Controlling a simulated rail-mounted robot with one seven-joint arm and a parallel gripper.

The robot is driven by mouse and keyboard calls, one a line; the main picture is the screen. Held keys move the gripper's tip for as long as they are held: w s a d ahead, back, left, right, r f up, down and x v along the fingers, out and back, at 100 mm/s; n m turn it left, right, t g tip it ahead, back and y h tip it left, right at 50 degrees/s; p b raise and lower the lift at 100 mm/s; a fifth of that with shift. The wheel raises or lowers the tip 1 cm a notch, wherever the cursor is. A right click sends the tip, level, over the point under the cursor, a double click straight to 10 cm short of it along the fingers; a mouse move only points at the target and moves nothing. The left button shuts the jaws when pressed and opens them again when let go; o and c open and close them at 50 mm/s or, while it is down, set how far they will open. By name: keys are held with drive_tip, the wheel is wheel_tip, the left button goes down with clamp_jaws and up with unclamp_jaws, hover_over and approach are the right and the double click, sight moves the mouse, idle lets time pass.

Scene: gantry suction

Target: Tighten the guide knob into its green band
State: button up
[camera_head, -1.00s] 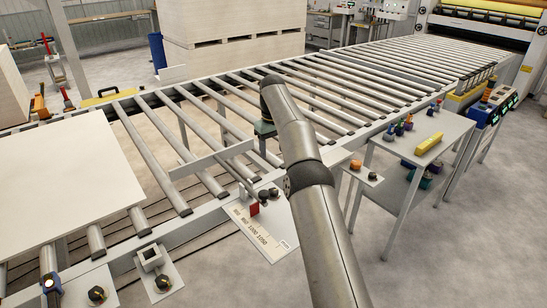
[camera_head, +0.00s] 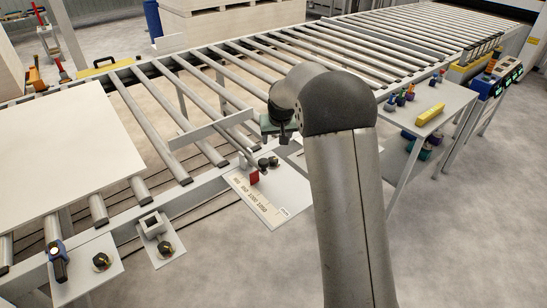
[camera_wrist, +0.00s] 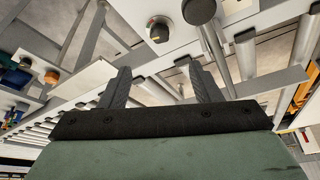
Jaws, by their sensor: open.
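My gripper (camera_head: 283,137) hangs below my wrist in the head view, beside the conveyor's near rail and just beyond the scale plate. In the wrist view its two dark fingers (camera_wrist: 161,82) are apart with nothing between them. Small black knobs (camera_head: 268,162) stand by the red pointer (camera_head: 253,177) at the scale plate, near the guide bar (camera_head: 213,124); I cannot tell for sure which is the guide knob. A black knob with an orange mark (camera_wrist: 158,30) sits on a pale plate beyond the fingers in the wrist view. No green band can be made out.
The scale plate (camera_head: 274,204) juts from the rail. Two more black dial knobs (camera_head: 102,262) (camera_head: 165,249) sit on plates at the lower left. A white board (camera_head: 66,150) covers rollers at left. A side table (camera_head: 437,123) with coloured items stands at right.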

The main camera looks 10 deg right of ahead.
sight(273, 159)
drive_tip(key=p+x, duration=0.2)
drive_tip(key=x, duration=1.2)
drive_tip(key=shift+f, duration=0.25)
